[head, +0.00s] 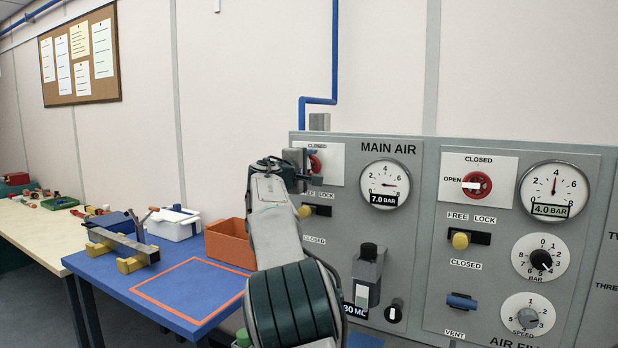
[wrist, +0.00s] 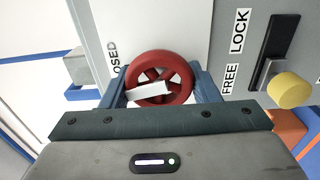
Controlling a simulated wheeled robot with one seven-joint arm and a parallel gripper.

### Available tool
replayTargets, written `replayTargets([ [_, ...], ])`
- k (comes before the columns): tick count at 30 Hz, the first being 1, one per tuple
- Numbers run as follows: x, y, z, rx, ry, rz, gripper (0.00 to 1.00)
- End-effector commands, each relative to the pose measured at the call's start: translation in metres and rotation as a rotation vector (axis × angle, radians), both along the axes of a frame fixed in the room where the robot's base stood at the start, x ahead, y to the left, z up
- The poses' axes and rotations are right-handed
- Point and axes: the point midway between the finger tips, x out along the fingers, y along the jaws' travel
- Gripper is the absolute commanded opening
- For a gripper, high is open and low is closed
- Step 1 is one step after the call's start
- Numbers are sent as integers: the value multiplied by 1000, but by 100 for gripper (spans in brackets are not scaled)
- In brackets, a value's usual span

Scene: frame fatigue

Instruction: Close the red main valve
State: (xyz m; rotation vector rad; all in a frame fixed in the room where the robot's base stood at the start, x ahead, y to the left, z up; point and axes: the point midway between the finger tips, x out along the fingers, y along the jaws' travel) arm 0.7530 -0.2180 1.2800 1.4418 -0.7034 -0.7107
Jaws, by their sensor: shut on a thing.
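The red main valve wheel (head: 315,163) sits on a white plate under MAIN AIR, mostly hidden by my gripper (head: 306,168) in the head view. In the wrist view, my gripper (wrist: 158,82) is shut on the wheel's rim, one blue finger on each side of the red wheel (wrist: 178,66). The OPEN label is hidden. The main gauge (head: 384,184) reads 7.0 BAR.
A yellow-knobbed FREE/LOCK slide (wrist: 289,90) is close beside the valve. A second red valve (head: 477,185), pointing to OPEN, and a 4.0 BAR gauge (head: 553,188) are to the right. A blue table (head: 130,283) with an orange bin (head: 229,243) stands left of my arm.

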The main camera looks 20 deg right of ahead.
Motion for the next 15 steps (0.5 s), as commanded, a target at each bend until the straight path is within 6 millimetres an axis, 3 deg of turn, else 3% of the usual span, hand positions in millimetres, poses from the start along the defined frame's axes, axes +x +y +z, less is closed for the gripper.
replayTargets([
  [15, 0, -2, -2, 133, -164, -5, 32],
])
